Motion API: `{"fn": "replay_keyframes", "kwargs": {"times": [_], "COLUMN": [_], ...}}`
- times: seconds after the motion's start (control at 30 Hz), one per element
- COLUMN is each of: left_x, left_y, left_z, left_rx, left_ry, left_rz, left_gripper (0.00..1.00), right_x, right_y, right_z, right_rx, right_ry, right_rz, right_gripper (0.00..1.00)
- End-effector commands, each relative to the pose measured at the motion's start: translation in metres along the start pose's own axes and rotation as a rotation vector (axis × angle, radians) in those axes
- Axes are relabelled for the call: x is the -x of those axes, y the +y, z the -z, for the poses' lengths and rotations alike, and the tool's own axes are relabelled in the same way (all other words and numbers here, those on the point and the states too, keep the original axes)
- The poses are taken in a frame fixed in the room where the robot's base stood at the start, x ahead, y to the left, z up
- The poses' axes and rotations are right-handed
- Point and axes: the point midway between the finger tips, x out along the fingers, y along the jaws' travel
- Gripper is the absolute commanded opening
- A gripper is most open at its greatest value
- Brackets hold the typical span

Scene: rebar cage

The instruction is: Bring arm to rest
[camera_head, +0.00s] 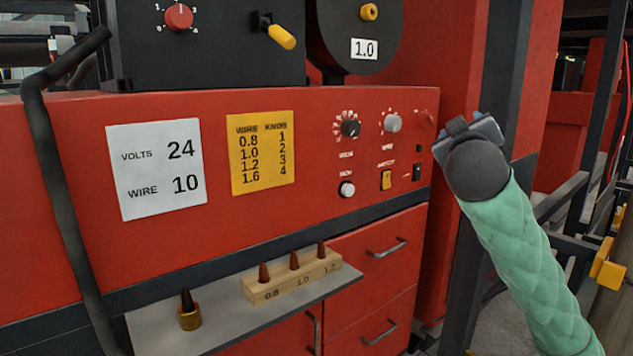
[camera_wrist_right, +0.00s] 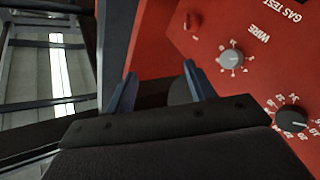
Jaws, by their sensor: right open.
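My right arm, in a green quilted sleeve, comes in from the lower right of the head view. Its right gripper (camera_head: 468,128) is in front of the right edge of the red machine (camera_head: 300,210), beside the knobs. In the right wrist view the two blue-grey fingers of my right gripper (camera_wrist_right: 160,88) stand apart with nothing held between them. The gripper appears clear of the panel. My left gripper is not in view.
The panel has a black knob (camera_head: 350,128), a grey knob (camera_head: 392,122) and a yellow switch (camera_head: 386,180). A shelf (camera_head: 225,322) juts out below, with a wooden tip block (camera_head: 292,277) and a brass nozzle (camera_head: 189,315). A dark bent bar (camera_head: 62,190) stands at left.

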Motion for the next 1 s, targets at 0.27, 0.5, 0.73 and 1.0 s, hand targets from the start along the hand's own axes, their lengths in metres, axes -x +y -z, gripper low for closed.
{"fn": "replay_keyframes", "kwargs": {"times": [0.27, 0.5, 0.73, 1.0], "left_x": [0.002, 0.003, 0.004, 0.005], "left_y": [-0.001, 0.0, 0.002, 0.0], "left_z": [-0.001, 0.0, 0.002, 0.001], "left_rx": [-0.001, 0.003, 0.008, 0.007], "left_ry": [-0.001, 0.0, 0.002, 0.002], "left_rz": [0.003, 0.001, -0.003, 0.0], "left_gripper": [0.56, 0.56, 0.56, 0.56], "right_x": [0.033, 0.074, 0.121, 0.183], "right_y": [-0.099, -0.167, -0.222, -0.272], "right_z": [-0.088, -0.154, -0.21, -0.273], "right_rx": [-0.049, -0.086, -0.129, -0.179], "right_ry": [-0.179, -0.307, -0.408, -0.536], "right_rz": [0.241, 0.412, 0.546, 0.667], "right_gripper": [0.54, 0.54, 0.54, 0.54]}}
